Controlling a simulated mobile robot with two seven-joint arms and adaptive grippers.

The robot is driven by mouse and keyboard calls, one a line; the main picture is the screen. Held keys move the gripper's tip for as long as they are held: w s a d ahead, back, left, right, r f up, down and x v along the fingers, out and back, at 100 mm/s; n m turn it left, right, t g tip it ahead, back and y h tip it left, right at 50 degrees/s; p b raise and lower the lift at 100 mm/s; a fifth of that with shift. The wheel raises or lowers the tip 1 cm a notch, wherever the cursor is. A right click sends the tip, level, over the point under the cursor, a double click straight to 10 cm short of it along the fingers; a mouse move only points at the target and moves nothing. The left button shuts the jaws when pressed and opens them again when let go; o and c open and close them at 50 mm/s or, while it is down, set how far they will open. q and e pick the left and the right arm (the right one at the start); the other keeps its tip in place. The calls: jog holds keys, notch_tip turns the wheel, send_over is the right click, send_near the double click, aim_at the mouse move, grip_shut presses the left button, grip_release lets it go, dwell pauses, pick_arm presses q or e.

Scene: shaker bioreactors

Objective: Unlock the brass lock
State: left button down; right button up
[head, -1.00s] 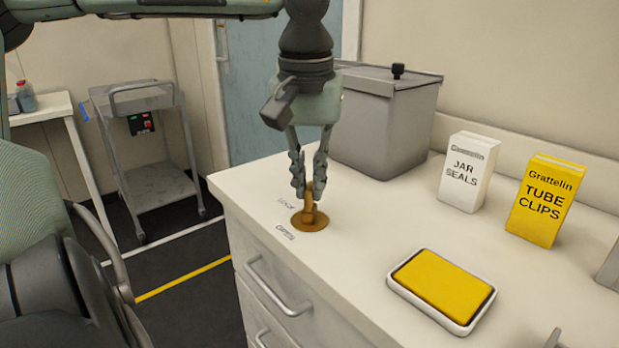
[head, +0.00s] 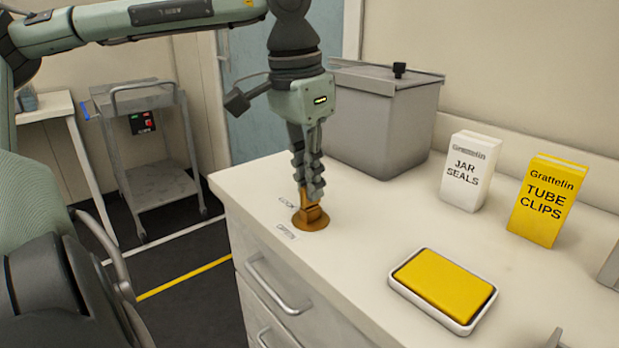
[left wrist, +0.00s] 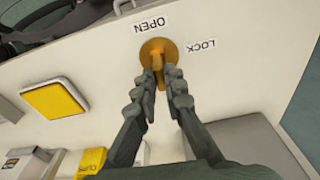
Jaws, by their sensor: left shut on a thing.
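The brass lock (head: 312,222) is a round brass plate with an upright turning piece, set on the white counter near its left edge. It also shows in the left wrist view (left wrist: 152,48). The printed words LOCK (left wrist: 201,47) and OPEN (left wrist: 150,25) lie flat beside it. My left gripper (head: 314,190) points straight down with its fingers closed on the brass turning piece. In the left wrist view the fingers (left wrist: 168,82) stand on either side of that piece and partly hide it. My right gripper is not in view.
A grey lidded bin (head: 385,120), a white JAR SEALS box (head: 468,172) and a yellow TUBE CLIPS box (head: 545,205) stand behind and right. A yellow pad in a white tray (head: 396,293) lies in front. A metal cart (head: 160,185) stands left on the floor.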

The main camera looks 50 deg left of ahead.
pick_arm(q)
jog(key=c, duration=1.5)
grip_release()
jog(key=shift+f, duration=0.15)
jog(key=shift+c, duration=0.2)
notch_tip(320, 180, up, 12)
jog(key=s, duration=0.1)
jog(key=shift+s, duration=0.25)
jog(key=shift+a, duration=0.1)
